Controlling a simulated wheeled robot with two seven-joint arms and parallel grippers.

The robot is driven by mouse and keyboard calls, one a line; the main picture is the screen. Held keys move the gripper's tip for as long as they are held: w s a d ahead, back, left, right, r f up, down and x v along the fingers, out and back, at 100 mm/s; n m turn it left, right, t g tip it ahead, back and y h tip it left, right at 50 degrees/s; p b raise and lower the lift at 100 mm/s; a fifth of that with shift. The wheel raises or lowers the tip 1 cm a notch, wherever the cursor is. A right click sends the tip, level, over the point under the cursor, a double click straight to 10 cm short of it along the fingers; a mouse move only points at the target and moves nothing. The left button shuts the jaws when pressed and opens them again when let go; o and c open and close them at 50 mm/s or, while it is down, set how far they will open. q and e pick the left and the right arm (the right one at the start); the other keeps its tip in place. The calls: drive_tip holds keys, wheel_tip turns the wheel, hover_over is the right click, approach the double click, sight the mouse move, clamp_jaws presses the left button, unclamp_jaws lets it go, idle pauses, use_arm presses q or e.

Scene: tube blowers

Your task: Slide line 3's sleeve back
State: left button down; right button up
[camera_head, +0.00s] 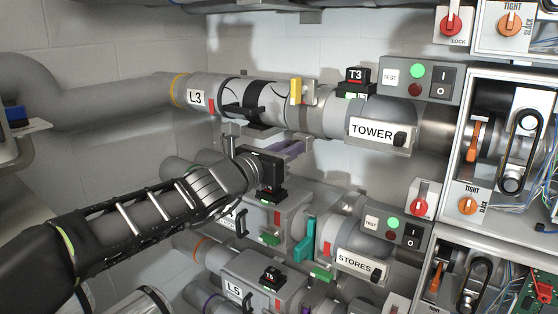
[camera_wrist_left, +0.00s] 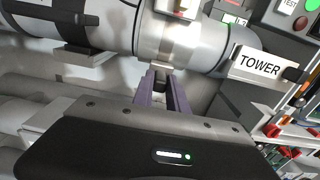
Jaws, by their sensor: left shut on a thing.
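Line 3 is the upper grey pipe with the L3 label (camera_head: 195,98) and a grey sleeve (camera_head: 318,111) to the right of the black clamp (camera_head: 250,115). In the left wrist view the sleeve (camera_wrist_left: 167,38) crosses above my fingers. My left gripper (camera_head: 288,149) reaches up from below the pipe. In the left wrist view its purple fingers (camera_wrist_left: 163,92) are close together on a small dark tab (camera_wrist_left: 156,78) under the sleeve. The fingers hide most of the tab. My right gripper is in neither view.
A yellow lever (camera_head: 297,91) and the T3 block (camera_head: 355,80) stand on line 3, with the TOWER plate (camera_head: 379,134) at the right. Open cabinets (camera_head: 510,150) stand at the right.

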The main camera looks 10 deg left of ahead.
use_arm(q)
drive_tip(key=shift+s+d+f, duration=0.1)
drive_tip(key=shift+d, duration=0.3)
drive_tip(key=shift+a, duration=0.2)
drive_tip(key=c, duration=1.3)
unclamp_jaws()
drive_tip(key=shift+d, duration=0.1)
drive_tip(key=v, duration=0.8)
drive_tip(key=shift+p, duration=0.4)
